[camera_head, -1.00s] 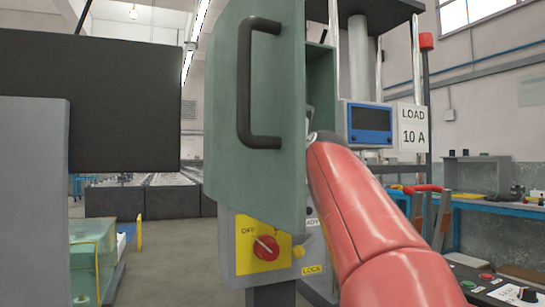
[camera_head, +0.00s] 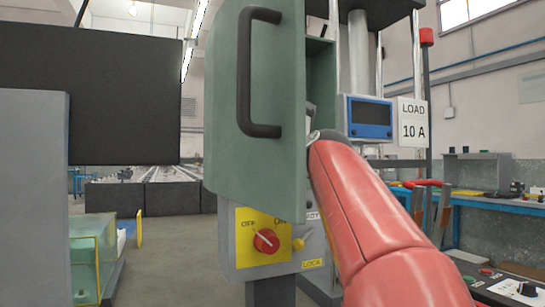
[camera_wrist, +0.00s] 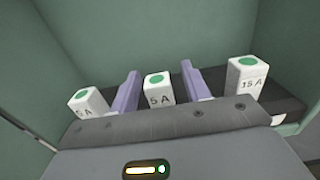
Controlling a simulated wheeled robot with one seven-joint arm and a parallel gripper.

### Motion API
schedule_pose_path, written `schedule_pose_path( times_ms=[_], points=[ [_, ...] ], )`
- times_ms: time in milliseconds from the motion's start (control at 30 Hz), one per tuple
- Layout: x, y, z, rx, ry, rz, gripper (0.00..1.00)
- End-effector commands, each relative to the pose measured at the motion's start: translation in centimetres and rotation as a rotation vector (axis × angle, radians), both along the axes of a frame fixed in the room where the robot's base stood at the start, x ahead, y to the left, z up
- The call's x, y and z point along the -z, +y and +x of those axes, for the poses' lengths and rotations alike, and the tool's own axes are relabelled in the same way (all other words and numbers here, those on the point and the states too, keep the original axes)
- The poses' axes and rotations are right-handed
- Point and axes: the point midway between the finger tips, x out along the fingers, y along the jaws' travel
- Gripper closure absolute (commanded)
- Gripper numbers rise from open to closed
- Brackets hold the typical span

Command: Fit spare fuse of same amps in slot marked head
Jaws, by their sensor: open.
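In the wrist view, white block fuses with green dots stand in a row on a dark strip. The left fuse (camera_wrist: 88,103) has a label ending in A, its number unclear. The middle fuse (camera_wrist: 159,90) reads 5 A, and the right fuse (camera_wrist: 252,78) reads 15 A. My gripper (camera_wrist: 160,88) is open, its two purple fingers on either side of the middle fuse; I cannot tell whether they touch it. In the head view, my gripper is hidden inside the green cabinet (camera_head: 225,100). No slot marked head is readable.
A sign (camera_head: 413,122) beside the cabinet reads LOAD 10 A. The open cabinet door carries a black handle (camera_head: 245,75). Below is a yellow panel (camera_head: 248,258) with a red rotary switch (camera_head: 265,241). Green walls close in around the fuses in the wrist view.

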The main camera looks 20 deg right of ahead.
Motion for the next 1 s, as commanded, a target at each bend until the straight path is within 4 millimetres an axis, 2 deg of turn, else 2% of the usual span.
schedule_pose_path(
  times_ms=[300,433,1000],
  points=[
    [0.0,0.1,-5.4,0.001,-0.003,-0.001,0.53],
    [0.0,0.1,-6.7,0.001,-0.002,-0.001,0.53],
    [0.0,0.1,-7.2,0.000,-0.002,0.000,0.53]
  ],
)
